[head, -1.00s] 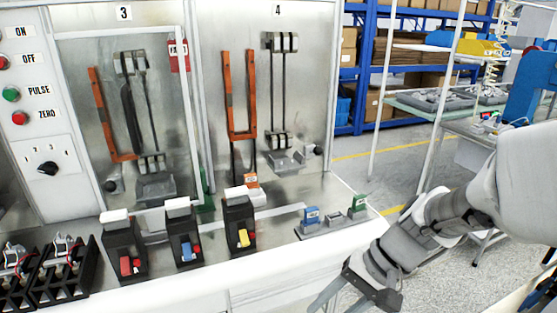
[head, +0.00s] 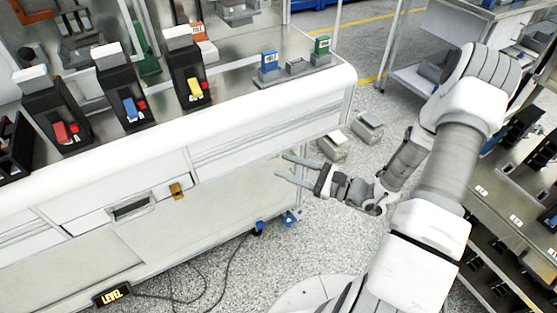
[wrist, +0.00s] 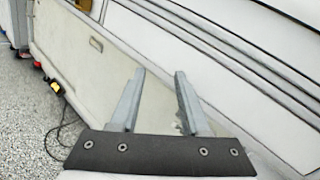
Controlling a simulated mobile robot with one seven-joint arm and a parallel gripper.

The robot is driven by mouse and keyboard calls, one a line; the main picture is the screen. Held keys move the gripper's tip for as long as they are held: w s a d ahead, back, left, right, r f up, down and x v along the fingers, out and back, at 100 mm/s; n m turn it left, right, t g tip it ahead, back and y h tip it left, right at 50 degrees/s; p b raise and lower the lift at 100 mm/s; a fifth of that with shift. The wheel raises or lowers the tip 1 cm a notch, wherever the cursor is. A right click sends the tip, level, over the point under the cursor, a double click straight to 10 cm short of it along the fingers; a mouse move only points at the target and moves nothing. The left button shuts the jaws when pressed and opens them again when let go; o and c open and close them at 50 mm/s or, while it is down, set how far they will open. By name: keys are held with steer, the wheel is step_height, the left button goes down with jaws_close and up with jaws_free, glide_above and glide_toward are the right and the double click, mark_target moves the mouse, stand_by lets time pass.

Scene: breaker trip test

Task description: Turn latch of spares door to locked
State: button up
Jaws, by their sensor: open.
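In the wrist view, my open fingers (wrist: 160,72) lie before the pale cabinet front, and I cannot make out the latch there.
The bench top (head: 235,95) overhangs the cabinet and carries breakers with red, blue and yellow parts. Two small boxes (head: 350,136) stand on the floor. Shelving (head: 510,200) stands right of my arm.

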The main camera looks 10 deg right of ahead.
steer(key=w+d+f+m+t+h+b, duration=0.1)
steer(key=d+f+m+t+h+b, duration=0.15)
steer(key=f+m+h, duration=0.4)
steer(key=d+f+m+t+h+b, duration=0.15)
steer(key=d+f+m+t, duration=0.25)
steer(key=f, duration=0.5)
steer(key=b+x, duration=0.3)
steer(key=x, duration=1.4)
steer(key=shift+w+f, duration=0.15)
steer(key=shift+w, duration=0.2)
jaws_close()
